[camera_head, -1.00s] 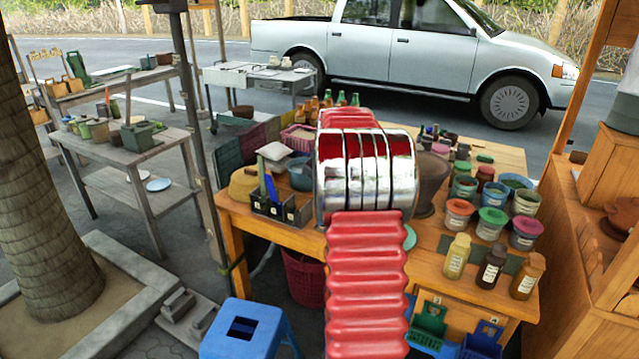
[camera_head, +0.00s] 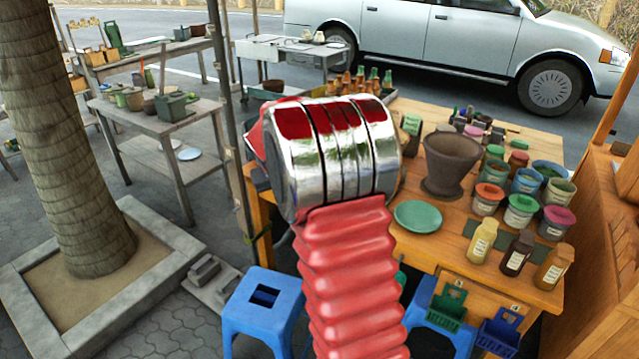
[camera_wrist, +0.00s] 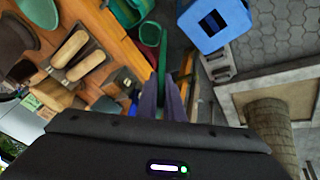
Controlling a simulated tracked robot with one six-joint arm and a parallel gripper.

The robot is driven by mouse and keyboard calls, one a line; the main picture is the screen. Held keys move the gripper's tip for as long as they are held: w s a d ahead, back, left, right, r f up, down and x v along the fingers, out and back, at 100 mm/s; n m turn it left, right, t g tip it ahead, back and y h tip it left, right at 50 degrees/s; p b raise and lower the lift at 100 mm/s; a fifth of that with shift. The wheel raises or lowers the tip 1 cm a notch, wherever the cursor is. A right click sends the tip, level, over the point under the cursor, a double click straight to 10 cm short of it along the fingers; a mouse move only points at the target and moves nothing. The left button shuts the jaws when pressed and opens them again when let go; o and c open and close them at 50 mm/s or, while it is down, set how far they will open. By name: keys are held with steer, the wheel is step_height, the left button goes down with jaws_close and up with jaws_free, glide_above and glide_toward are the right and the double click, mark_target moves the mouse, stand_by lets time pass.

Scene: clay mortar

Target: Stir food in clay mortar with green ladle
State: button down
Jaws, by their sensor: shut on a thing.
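The clay mortar (camera_head: 450,163) is a brown, flared pot standing upright on the wooden table. Its inside is too dark to show any food. In the wrist view, my gripper (camera_wrist: 165,98) points down past the table edge with its two dark fingers close together. It is shut on the green ladle (camera_wrist: 162,58), whose handle runs up from the fingers to a round bowl at the top. In the head view my arm hides the gripper and the ladle. The mortar is right of my arm there. A dark brown shape at the wrist view's left edge may be the mortar.
A green plate (camera_head: 418,216) lies in front of the mortar. Several lidded pots and bottles (camera_head: 519,211) crowd the table's right side. Sauce bottles (camera_head: 360,80) stand behind my arm. A blue stool (camera_head: 262,308) stands on the paving, with a tree trunk (camera_head: 55,140) farther left.

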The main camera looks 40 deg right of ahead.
steer(key=w+a+n+t+y, duration=0.1)
steer(key=a+n, duration=0.3)
steer(key=a, duration=2.4)
steer(key=shift+w+a, duration=0.25)
steer(key=shift+w, duration=0.1)
